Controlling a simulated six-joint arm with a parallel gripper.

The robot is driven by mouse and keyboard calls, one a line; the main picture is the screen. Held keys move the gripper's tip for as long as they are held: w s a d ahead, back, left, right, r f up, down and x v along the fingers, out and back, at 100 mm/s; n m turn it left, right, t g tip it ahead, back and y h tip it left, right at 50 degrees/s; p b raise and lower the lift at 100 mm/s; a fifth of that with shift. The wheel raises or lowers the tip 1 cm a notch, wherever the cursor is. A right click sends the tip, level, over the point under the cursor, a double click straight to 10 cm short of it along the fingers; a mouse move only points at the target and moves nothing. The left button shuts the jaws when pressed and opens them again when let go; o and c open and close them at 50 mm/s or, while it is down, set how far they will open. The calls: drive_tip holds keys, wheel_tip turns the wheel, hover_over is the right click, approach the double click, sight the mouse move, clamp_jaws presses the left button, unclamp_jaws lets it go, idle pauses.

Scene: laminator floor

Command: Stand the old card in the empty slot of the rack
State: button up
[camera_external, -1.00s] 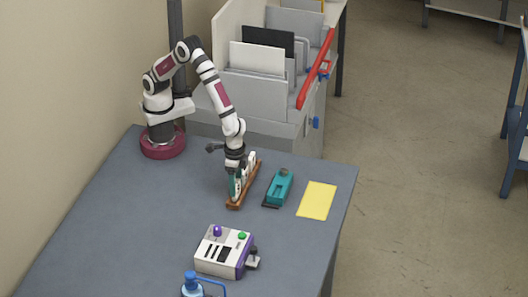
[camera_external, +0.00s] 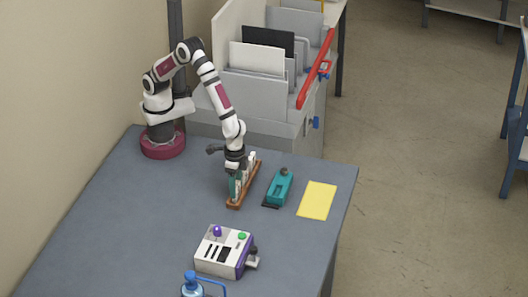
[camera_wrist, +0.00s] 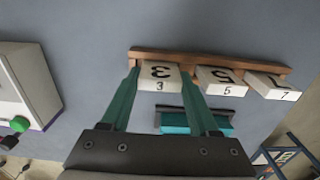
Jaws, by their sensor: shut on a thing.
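My gripper (camera_wrist: 157,72) is shut on a white card marked 3 (camera_wrist: 158,84), with a teal finger on each side of it. The card is at the left part of the brown wooden rack (camera_wrist: 207,60) in the wrist view; I cannot tell whether its lower edge is seated in a slot. White cards marked 5 (camera_wrist: 220,80) and 7 (camera_wrist: 271,86) stand farther right in the rack. In the external view my gripper (camera_external: 236,187) is down at the rack (camera_external: 236,205), hiding part of it. No mark tells me which card is the old one.
A teal tool (camera_external: 280,188) and a yellow sheet (camera_external: 317,200) lie right of the rack. A white and purple machine (camera_external: 222,252) and a blue-topped bottle (camera_external: 192,285) are nearer the camera. A grey file bin (camera_external: 255,98) stands behind the table. The table's left side is clear.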

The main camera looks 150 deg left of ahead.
drive_tip(key=o, duration=1.4)
drive_tip(key=shift+o, duration=0.4)
drive_tip(key=shift+r, duration=3.75)
